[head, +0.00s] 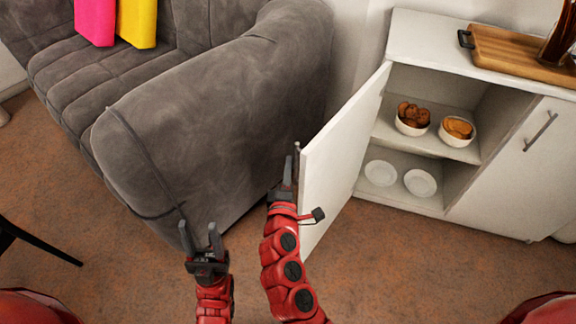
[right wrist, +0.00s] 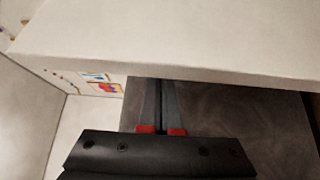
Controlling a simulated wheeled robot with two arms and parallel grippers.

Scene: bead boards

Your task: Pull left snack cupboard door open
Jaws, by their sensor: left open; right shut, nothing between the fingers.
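The left snack cupboard door (head: 338,158) is white and stands wide open, swung out from the cabinet towards me. My right gripper (head: 292,160) is shut and empty at the door's free edge, on its left side. In the right wrist view, a pale panel, seemingly the door (right wrist: 170,42), crosses above the shut fingers (right wrist: 160,105) and hides their tips. I cannot tell whether they touch it. The door's handle is not clearly visible. My left gripper (head: 201,236) is open and empty, low in front of the sofa arm.
The open cupboard shows bowls of snacks (head: 412,118) on its upper shelf and white plates (head: 420,183) below. The right cupboard door (head: 515,165) is closed. A wooden tray (head: 510,55) lies on top. A grey sofa (head: 215,120) stands close left of the open door.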

